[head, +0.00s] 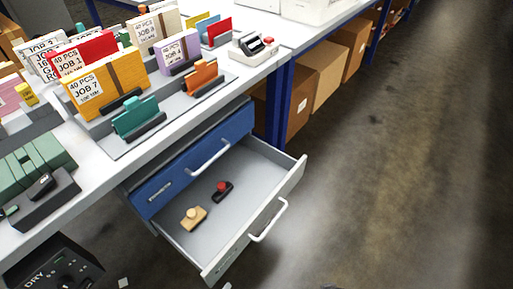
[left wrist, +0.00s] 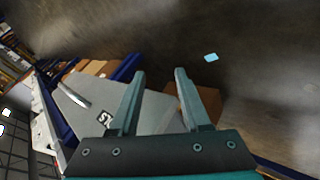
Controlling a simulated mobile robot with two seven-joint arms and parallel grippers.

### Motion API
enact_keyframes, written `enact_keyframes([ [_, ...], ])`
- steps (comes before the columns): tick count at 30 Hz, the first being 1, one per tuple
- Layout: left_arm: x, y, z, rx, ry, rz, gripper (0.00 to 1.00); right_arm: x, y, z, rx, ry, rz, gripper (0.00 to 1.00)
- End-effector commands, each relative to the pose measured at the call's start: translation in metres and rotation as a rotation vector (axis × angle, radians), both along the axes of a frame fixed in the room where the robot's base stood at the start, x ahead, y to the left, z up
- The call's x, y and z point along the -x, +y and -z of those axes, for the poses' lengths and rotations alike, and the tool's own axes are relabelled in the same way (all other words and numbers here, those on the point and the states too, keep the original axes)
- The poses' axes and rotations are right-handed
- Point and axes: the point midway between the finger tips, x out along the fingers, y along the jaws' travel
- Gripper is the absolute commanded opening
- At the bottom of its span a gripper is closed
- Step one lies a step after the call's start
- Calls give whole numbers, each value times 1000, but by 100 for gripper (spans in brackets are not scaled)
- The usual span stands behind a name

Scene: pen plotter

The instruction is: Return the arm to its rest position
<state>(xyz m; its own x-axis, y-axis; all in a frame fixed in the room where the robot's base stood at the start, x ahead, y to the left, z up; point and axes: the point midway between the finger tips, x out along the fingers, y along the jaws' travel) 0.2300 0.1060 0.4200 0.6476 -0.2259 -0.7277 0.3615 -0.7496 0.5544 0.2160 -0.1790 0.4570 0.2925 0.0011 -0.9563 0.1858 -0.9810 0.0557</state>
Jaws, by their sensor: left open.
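My left gripper (left wrist: 160,72) shows in the left wrist view with its two teal fingers apart and nothing between them. Behind the fingers is a pale grey panel (left wrist: 155,115) with a handle and a label, and beyond it the floor. Neither gripper shows in the head view, so where my left arm stands relative to the bench cannot be told there. My right gripper is in no view.
An open drawer (head: 285,183) juts out from under the workbench (head: 88,178). It holds a wooden-coloured stamp (head: 193,217) and a black stamp with a red knob (head: 222,190). Job card holders crowd the benchtop. Cardboard boxes (head: 325,75) stand beyond; the floor at right is clear.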

Motion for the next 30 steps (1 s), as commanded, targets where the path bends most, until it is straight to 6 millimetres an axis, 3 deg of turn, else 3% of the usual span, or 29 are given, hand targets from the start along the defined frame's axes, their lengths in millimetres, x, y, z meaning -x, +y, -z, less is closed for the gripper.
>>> enact_keyframes([
  [9,67,71,13,-402,205,352,47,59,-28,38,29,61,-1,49],
  [15,110,108,14,-566,338,569,47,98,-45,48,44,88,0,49],
  [21,132,126,14,-631,405,683,47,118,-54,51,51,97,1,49],
  [30,135,128,15,-638,412,697,47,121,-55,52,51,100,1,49],
])
